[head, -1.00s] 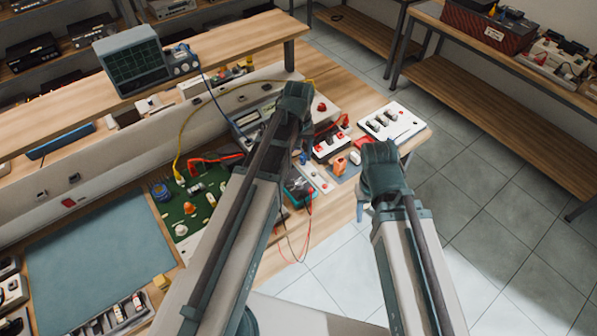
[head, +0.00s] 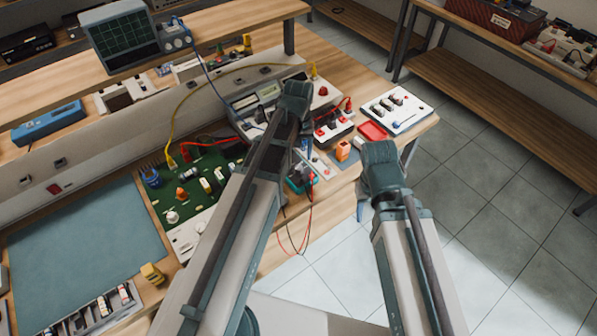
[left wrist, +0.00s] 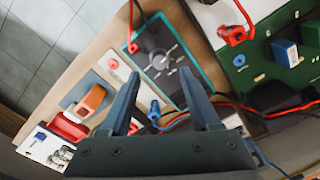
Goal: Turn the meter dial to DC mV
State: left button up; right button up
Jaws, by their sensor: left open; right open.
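The meter (left wrist: 188,89) has a teal rim and a dark face with a round grey dial (left wrist: 160,63). In the left wrist view it lies beyond and between my left fingers (left wrist: 160,78), apart from them as far as I can tell. My left gripper (head: 304,142) is open and empty above the bench. My right gripper (head: 362,200) is open and empty off the bench's front edge. The dial's setting is too small to read.
A green circuit board (head: 190,190) lies left of the meter. An orange block (head: 343,150), a red tray (head: 373,131) and a white tool panel (head: 397,110) lie to the right. Red and black leads (head: 297,240) hang over the bench's front edge. A shelf with an oscilloscope (head: 120,38) stands behind.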

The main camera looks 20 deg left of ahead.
aim_at(299, 167)
pick_arm(q)
notch_tip(299, 167, down, 6)
jog(key=b, duration=0.4)
jog(key=shift+r+b, duration=0.15)
jog(key=shift+b, duration=0.15)
jog(key=shift+r, duration=0.1)
grip_shut()
